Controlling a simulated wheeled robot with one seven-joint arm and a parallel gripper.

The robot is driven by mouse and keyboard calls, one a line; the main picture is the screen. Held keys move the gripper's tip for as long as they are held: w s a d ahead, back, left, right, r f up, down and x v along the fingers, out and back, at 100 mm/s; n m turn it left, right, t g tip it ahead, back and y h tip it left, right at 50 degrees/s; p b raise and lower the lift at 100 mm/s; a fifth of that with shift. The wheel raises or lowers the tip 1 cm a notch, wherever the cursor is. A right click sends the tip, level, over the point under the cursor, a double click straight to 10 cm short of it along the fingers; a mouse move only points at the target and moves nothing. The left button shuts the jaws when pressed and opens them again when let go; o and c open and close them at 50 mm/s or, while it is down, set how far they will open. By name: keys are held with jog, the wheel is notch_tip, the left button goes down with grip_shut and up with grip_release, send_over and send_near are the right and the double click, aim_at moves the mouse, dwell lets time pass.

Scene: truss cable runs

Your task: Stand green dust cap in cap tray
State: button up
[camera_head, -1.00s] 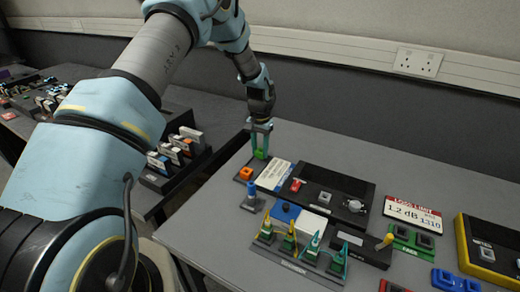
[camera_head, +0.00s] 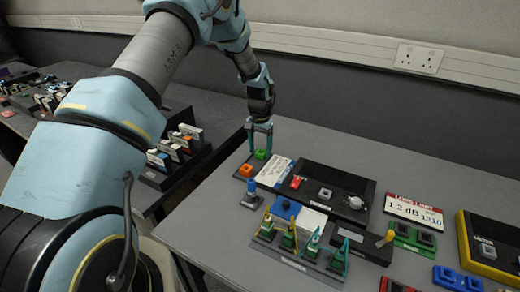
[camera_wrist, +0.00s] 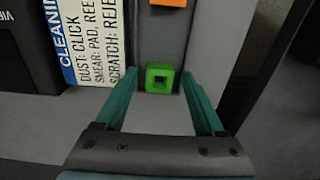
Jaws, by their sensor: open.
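The green dust cap (camera_head: 260,155) sits upright at the far-left end of the table, beside the orange cap. In the wrist view the green cap (camera_wrist: 160,79), with a square hole in its top, is at the end of a dark grey strip (camera_wrist: 163,35), which looks like the cap tray. I cannot tell how deep it sits. My gripper (camera_head: 261,137) is just above the cap, pointing down. In the wrist view my gripper's fingers (camera_wrist: 160,95) are spread on either side of the cap, with clear gaps and nothing held.
An orange cap (camera_head: 246,171) stands close to the green one. A white cleaning card (camera_head: 274,173) and a black device (camera_head: 330,185) lie to the right. A blue upright piece (camera_head: 251,192) is in front. The table behind the device is clear.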

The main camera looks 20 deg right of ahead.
aim_at(260, 154)
notch_tip(260, 154, up, 13)
jog(key=b, duration=0.3)
jog(key=s+a+r+n, duration=0.1)
jog(key=a+r+n, duration=0.1)
jog(key=a, duration=0.7)
jog(key=s+a+r+n, duration=0.2)
jog(key=a, duration=0.8)
jog(key=s+a+n+t, duration=0.1)
jog(key=s+a+n, duration=0.4)
jog(key=s+a, duration=0.8)
jog(key=a, duration=0.4)
jog(key=shift+s+r+t, duration=0.2)
jog(key=shift+s+t, duration=0.05)
jog(key=shift+t, duration=0.05)
jog(key=shift+c, duration=0.3)
